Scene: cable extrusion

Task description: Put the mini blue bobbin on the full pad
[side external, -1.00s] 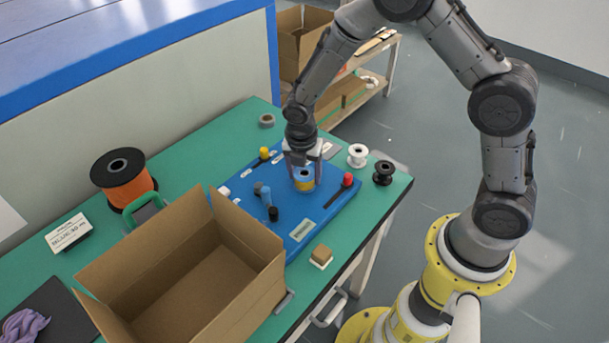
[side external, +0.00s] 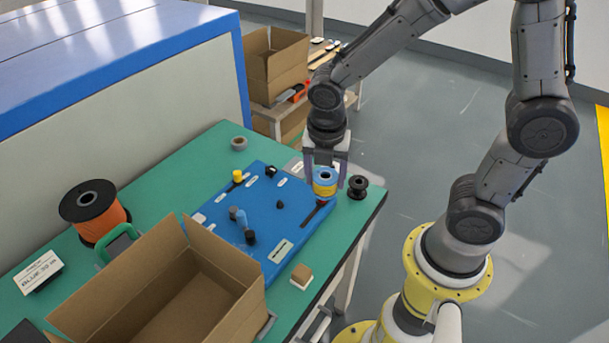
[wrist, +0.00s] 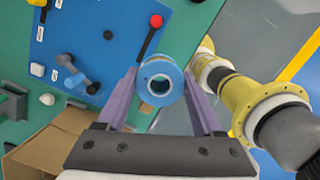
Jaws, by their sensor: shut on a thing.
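The mini blue bobbin (side external: 324,188) has blue flanges and a yellow winding. In the wrist view the bobbin (wrist: 160,82) shows end-on as a blue ring with an open core, between the two fingertips. My gripper is shut on it. It appears held above the panel; its height is hard to judge. No pad can be read as "full"; a grey plate (side external: 295,168) lies on the table behind the panel.
The blue panel (side external: 228,208) carries knobs and levers, including a red-knobbed lever (wrist: 156,21). A black spool (side external: 357,187) stands right of the gripper. An open cardboard box (side external: 165,290) and an orange reel (side external: 95,212) are at left. A tape roll (side external: 239,143) sits behind.

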